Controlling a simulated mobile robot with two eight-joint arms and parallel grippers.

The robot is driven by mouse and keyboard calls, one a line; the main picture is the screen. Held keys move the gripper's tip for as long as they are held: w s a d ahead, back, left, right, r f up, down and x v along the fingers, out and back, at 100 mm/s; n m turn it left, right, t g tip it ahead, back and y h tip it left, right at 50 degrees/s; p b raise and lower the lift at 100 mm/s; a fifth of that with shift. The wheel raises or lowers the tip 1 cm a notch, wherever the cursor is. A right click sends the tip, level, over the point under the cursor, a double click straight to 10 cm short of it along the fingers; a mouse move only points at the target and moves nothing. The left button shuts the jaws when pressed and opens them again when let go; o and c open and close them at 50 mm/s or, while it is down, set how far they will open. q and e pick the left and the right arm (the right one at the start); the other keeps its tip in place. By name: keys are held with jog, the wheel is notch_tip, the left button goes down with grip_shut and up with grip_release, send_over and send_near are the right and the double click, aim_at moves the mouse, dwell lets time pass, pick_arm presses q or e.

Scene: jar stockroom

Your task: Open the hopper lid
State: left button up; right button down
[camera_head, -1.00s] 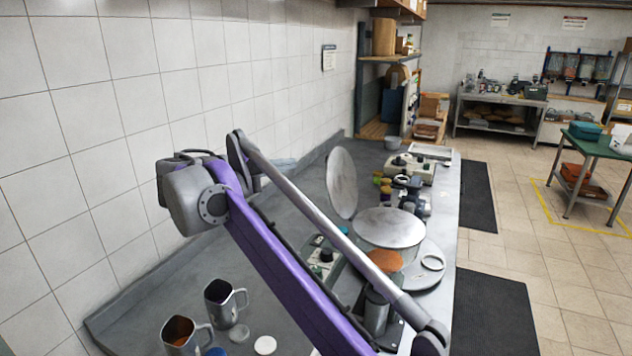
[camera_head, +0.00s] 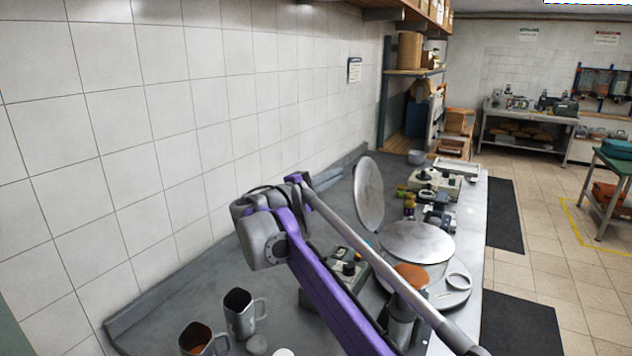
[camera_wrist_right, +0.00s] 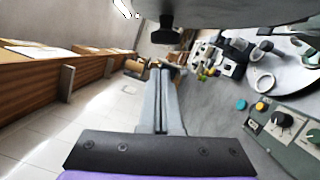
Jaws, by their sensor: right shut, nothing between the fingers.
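The hopper lid (camera_head: 369,195) is a round grey disc standing almost upright at the edge of the flat round grey hopper top (camera_head: 418,242). My right gripper (camera_head: 334,175) is at the wall side of the lid, apart from it in the head view and partly hidden by my arm. In the right wrist view the gripper (camera_wrist_right: 164,75) is shut and empty. There a large grey disc (camera_wrist_right: 240,12), seemingly the lid, fills the top, with a black knob (camera_wrist_right: 166,32) just beyond the fingertips. Contact cannot be told. My left gripper is not in view.
Two metal jugs (camera_head: 240,315) stand at the front left. Small jars and devices (camera_head: 428,200) are behind. The tiled wall (camera_head: 200,150) closes the left.

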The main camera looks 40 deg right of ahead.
aim_at(354, 168)
jog(key=shift+s+d+r, duration=0.15)
jog(key=shift+s, duration=0.4)
jog(key=shift+s+d+r, duration=0.15)
jog(key=shift+s, duration=0.4)
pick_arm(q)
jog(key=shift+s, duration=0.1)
pick_arm(e)
jog(key=s+r+m+p, duration=0.1)
jog(key=s+d+r+m+p, duration=0.1)
jog(key=p, duration=0.1)
jog(key=shift+s+r+m, duration=0.1)
jog(key=shift+s+m, duration=0.1)
jog(key=shift+m, duration=0.2)
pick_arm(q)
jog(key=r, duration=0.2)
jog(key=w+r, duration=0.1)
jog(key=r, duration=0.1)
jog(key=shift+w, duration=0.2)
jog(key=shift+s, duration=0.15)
pick_arm(e)
jog(key=shift+s, duration=0.15)
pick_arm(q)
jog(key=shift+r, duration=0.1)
